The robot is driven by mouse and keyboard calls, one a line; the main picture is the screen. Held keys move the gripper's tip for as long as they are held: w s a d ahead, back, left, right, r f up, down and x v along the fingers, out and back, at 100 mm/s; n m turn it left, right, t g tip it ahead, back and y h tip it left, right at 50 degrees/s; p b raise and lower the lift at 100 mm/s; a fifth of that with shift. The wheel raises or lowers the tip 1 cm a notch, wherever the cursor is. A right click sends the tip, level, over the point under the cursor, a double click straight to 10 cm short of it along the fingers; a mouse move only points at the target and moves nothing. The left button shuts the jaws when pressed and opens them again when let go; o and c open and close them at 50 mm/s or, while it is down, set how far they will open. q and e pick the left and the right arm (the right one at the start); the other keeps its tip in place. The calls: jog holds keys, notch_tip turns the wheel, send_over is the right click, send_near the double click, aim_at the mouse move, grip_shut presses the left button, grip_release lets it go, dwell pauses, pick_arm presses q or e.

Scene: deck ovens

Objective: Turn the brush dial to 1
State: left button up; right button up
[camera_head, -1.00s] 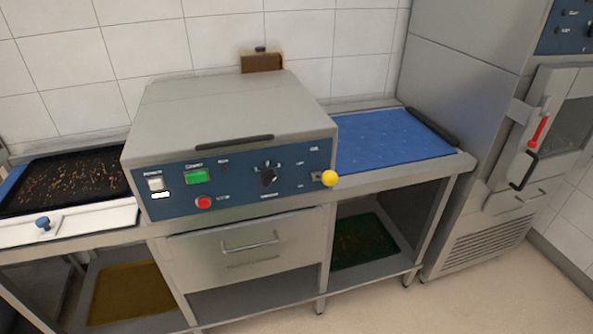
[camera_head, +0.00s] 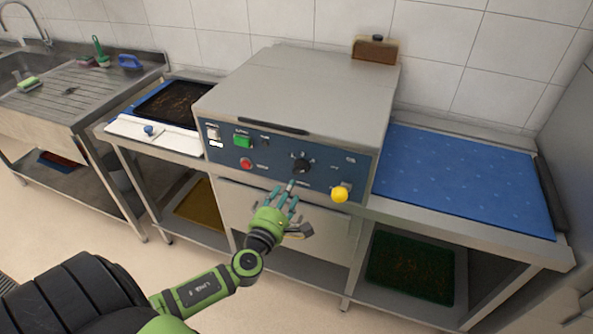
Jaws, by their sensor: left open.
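The brush dial looks to be the black round knob (camera_head: 301,165) on the blue control panel (camera_head: 325,171) of the grey machine (camera_head: 300,90). The small marks around the knob are too small to read. My left gripper (camera_head: 287,192) is open and empty, in front of the panel and just below and left of the knob in the picture. Its fingertips point up toward the knob; I cannot tell whether they touch the panel. My right gripper is not in view.
A yellow ball-ended lever (camera_head: 340,194) sticks out right of the knob. A green button (camera_head: 242,141) and a red button (camera_head: 246,163) sit to the left. A blue belt table (camera_head: 460,180) stands at right, a dark tray (camera_head: 175,100) and a sink (camera_head: 25,65) at left.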

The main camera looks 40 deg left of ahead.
aim_at(297, 171)
pick_arm(q)
jog(key=x, duration=0.6)
jog(key=shift+w+a+r+p, duration=0.15)
jog(key=shift+w+r+p, duration=0.1)
jog(key=shift+r+p, duration=0.05)
jog(key=shift+w, duration=0.2)
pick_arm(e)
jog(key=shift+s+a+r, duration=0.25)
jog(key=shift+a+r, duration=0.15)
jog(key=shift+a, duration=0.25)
pick_arm(q)
grip_shut()
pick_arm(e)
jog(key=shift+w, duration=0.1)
